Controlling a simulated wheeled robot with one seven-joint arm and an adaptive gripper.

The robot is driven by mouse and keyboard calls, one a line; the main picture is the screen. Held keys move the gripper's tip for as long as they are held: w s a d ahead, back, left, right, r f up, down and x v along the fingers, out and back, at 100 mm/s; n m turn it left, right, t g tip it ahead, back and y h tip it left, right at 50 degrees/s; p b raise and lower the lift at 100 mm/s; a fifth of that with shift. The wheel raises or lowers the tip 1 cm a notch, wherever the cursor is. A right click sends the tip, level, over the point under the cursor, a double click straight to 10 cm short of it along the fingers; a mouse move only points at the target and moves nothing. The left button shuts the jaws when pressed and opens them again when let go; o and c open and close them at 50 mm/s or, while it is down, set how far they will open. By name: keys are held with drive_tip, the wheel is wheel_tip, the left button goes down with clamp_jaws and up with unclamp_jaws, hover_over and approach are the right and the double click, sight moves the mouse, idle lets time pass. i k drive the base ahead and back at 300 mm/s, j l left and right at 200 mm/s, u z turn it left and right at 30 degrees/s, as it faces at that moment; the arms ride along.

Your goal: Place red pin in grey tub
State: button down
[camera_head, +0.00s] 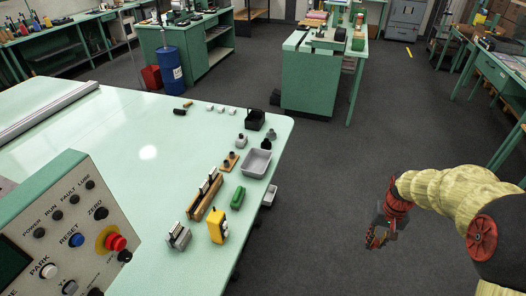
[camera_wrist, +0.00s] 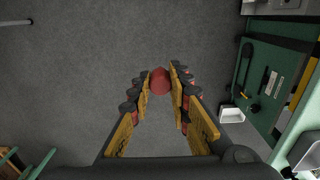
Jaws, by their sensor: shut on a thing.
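The red pin (camera_wrist: 160,81) shows between my fingertips in the wrist view. My gripper (camera_wrist: 161,84) is shut on it, and only its rounded red part is visible. In the head view, my gripper (camera_head: 379,238) hangs over open floor, right of the big table and apart from it; the pin cannot be told from the gripper's red parts there. The grey tub (camera_head: 257,170) is a shallow open container on the table near its right edge, to the upper left of my gripper. It looks empty.
A smaller pale tray (camera_head: 270,195) sits just off the edge of the table (camera_head: 130,130). Near the tub stand a black holder (camera_head: 254,120), a wooden rack (camera_head: 205,194), a green object (camera_head: 238,198) and a yellow object (camera_head: 216,226). A control panel (camera_head: 65,235) fills the lower left.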

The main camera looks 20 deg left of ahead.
sight(256, 167)
drive_tip(key=i+u, duration=0.15)
drive_tip(key=i, duration=0.45)
drive_tip(key=i+l+u, duration=0.15)
drive_tip(key=i, duration=0.45)
drive_tip(key=i+l+u, duration=0.15)
drive_tip(key=i, duration=0.45)
